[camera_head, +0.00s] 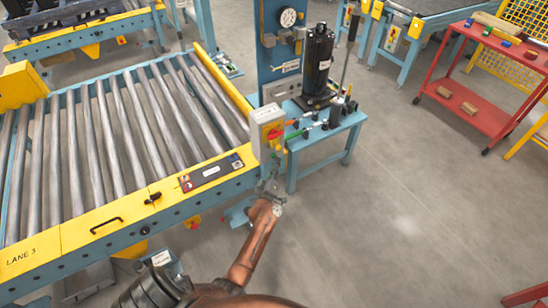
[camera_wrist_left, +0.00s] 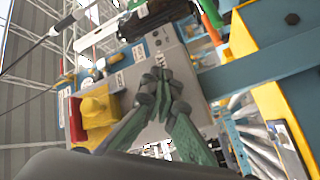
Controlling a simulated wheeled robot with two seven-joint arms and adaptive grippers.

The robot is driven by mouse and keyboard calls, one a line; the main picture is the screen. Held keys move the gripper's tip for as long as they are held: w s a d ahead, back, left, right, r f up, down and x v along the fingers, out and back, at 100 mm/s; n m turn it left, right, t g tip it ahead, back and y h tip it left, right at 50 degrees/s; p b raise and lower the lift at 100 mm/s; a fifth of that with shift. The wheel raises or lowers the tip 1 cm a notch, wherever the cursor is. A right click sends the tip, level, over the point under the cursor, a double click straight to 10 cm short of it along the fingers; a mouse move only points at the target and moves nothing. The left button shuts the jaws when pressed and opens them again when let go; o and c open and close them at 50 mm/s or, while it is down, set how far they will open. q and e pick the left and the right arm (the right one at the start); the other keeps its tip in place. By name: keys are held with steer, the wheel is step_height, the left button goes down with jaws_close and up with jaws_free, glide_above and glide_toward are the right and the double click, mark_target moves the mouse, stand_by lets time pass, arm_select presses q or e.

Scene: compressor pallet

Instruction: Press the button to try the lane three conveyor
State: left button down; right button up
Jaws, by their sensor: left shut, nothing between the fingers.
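The lane three conveyor (camera_head: 120,130) is a roller bed in a blue and yellow frame, marked LANE 3, at left in the head view. A grey control box (camera_head: 268,120) with a red and yellow switch stands at its right front corner. In the left wrist view, the box's grey face (camera_wrist_left: 178,65) lies beyond my fingers, with the yellow and red switch (camera_wrist_left: 97,108) to their left. My left gripper (camera_head: 267,188) is shut and empty, just below the box. In the wrist view its fingertips (camera_wrist_left: 158,85) overlap the box face; contact cannot be told.
A blue stand (camera_head: 335,128) with a black cylinder (camera_head: 317,60) is close behind the box. A red cart (camera_head: 485,105) stands at far right. A small panel (camera_head: 212,172) sits on the conveyor's front rail. The floor at right (camera_head: 400,215) is clear.

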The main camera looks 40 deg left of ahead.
stand_by(0.4)
arm_select(q)
steer(key=shift+w+a, duration=0.2)
steer(key=shift+a, duration=0.3)
stand_by(0.3)
steer(key=shift+s+d, duration=0.1)
steer(key=shift+d, duration=0.05)
stand_by(0.3)
steer(key=shift+s+d+p, duration=0.3)
steer(key=shift+d, duration=0.45)
